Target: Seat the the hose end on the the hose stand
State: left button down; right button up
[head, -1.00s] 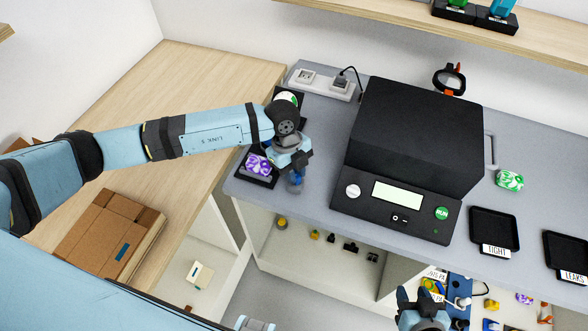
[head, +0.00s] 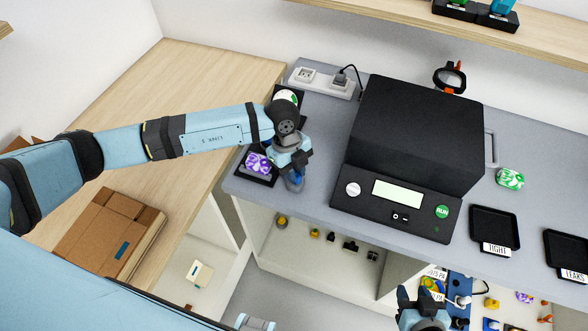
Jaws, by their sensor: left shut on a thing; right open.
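My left gripper (head: 295,172) reaches down over the left part of the grey bench and is shut on a small blue piece (head: 295,182), which I take to be the hose end. The piece is mostly hidden by the fingers, and I cannot tell whether it touches the bench. I cannot make out the hose stand clearly; the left arm covers part of this area. My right gripper (head: 421,298) is at the bottom edge, open and empty, in front of the bench.
A black tray with a purple patterned piece (head: 258,163) lies just left of the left gripper. A black machine (head: 411,140) stands to its right. Two black trays, labelled TIGHT (head: 494,228) and LEAKS (head: 568,250), lie further right, near a green patterned piece (head: 510,178). A power strip (head: 322,81) is behind.

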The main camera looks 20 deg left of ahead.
pick_arm(q)
jog(key=shift+f, duration=0.1)
dwell(0.5)
jog(key=c, duration=1)
grip_release()
jog(key=b+v, duration=0.1)
jog(key=v, duration=1.2)
jog(key=shift+w+a+r+b, duration=0.1)
jog(key=shift+r+b, duration=0.3)
